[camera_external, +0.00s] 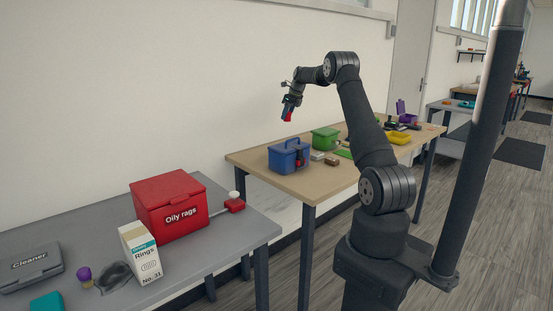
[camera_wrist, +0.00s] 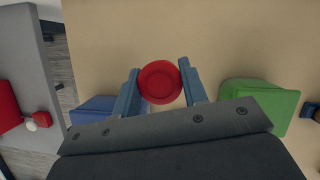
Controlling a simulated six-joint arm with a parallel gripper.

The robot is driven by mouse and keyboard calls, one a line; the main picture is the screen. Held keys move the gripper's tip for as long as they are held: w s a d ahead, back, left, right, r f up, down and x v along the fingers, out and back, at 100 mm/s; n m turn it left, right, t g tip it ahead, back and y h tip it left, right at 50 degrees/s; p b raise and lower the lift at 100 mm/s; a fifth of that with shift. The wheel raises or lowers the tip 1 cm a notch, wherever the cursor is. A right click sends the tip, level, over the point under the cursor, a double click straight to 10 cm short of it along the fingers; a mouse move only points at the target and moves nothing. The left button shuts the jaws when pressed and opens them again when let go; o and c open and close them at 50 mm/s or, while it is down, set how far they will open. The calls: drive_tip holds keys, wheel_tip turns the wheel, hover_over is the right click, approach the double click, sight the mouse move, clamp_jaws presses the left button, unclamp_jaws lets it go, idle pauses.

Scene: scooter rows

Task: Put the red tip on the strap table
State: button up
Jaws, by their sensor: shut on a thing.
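My gripper (camera_external: 290,111) is shut on the red tip (camera_external: 287,117) and holds it in the air, above and behind the blue box. In the wrist view the red tip (camera_wrist: 159,84) is a round red disc between the two blue-grey fingers. The wooden table (camera_external: 245,161) lies below it; its bare top (camera_wrist: 225,35) fills most of the wrist view. A grey table (camera_external: 235,236) stands at the front left, and its edge shows in the wrist view (camera_wrist: 25,60). I cannot tell from the frames which one is called the strap table.
The wooden table bears a blue box (camera_external: 284,158), a green box (camera_external: 325,139), a yellow tray (camera_external: 398,137) and small parts. The grey table bears a red "Oily rags" box (camera_external: 165,207), a Rings carton (camera_external: 139,253) and a Cleaner case (camera_external: 30,269). A gap separates the tables.

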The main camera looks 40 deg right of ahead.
drive_tip(key=s+d+m+h, duration=0.1)
drive_tip(key=s+d+m, duration=0.1)
drive_tip(key=s+d, duration=0.8)
drive_tip(key=s+d+m, duration=0.2)
drive_tip(key=s+d, duration=0.5)
drive_tip(key=d, duration=0.7)
drive_tip(key=s+d+m+h, duration=0.1)
drive_tip(key=s+d+m, duration=0.1)
drive_tip(key=s+d, duration=0.65)
drive_tip(key=s+d+m+h, duration=0.1)
drive_tip(key=s+d, duration=0.4)
drive_tip(key=s, duration=0.6)
drive_tip(key=w+f, duration=1.1)
drive_tip(key=shift+w+a+f, duration=0.3)
drive_tip(key=shift+a+f, duration=0.05)
drive_tip(key=shift+w+f, duration=0.3)
drive_tip(key=shift+w, duration=0.05)
drive_tip(key=shift+f, duration=1.85)
